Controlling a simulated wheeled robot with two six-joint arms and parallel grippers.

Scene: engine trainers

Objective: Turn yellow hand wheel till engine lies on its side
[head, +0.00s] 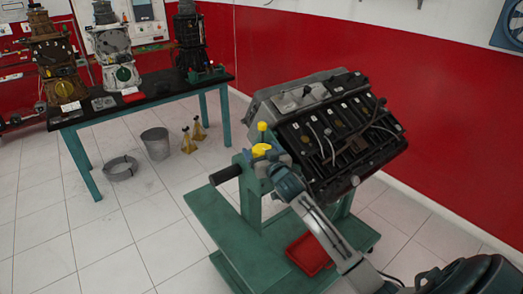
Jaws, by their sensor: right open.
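The engine (335,130) is a dark block with a grey top part, mounted on a green wheeled stand (245,258). It sits tilted. The yellow hand wheel (261,149) is at the stand's head, left of the engine, with a yellow knob (262,126) just above it. My right gripper (266,163) is open, right at the wheel's lower right side. The jaws are small and overlap the wheel in the picture, so I cannot tell whether they touch it. My left gripper is not in view.
A black bar (225,174) sticks out left from the stand. A red tray (309,254) lies on the stand's base.

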